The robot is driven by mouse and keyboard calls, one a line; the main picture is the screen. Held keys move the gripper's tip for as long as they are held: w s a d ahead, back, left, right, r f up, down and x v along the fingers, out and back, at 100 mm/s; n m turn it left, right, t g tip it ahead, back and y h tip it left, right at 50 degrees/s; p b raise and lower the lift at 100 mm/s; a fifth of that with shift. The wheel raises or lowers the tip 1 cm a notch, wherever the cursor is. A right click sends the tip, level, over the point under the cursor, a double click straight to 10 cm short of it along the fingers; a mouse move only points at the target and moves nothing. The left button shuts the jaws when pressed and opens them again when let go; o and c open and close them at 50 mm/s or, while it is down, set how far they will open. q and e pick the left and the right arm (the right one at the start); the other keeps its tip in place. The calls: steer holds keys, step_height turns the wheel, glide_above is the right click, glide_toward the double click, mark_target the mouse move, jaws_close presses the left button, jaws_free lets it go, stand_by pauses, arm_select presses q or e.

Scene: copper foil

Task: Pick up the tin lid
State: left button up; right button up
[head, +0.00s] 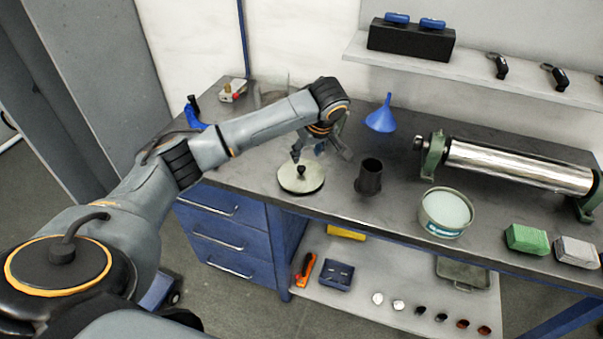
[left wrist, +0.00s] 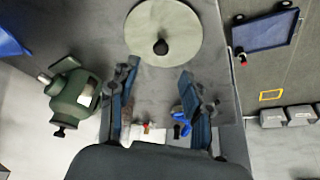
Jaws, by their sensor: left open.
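The tin lid (head: 312,183) is a flat, round, pale grey-green disc with a black knob in its middle. It lies on the dark workbench near the front edge. My left gripper (head: 322,153) is open and empty, above and just behind the lid, apart from it. In the left wrist view the lid (left wrist: 185,35) is at the top centre, past the fingertips of the open left gripper (left wrist: 158,78), with its knob roughly in line with the gap. My right gripper is not in view.
A black cup (head: 369,178) stands close right of the lid, with a blue funnel (head: 381,120) behind it. Farther right are a round tin (head: 445,212), a steel roller (head: 520,165) and a green block (head: 527,239). A lower shelf (head: 340,296) holds small items.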

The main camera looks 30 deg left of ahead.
mark_target(301, 167)
arm_select(q)
steer(key=x, duration=0.3)
steer(key=p+x, duration=0.1)
steer(key=x, duration=0.3)
steer(key=shift+a+p, duration=0.1)
steer(key=shift+p, duration=0.2)
steer(key=shift+w+a+f, duration=0.1)
steer(key=shift+a+f, duration=0.05)
steer(key=shift+f, duration=0.35)
jaws_close()
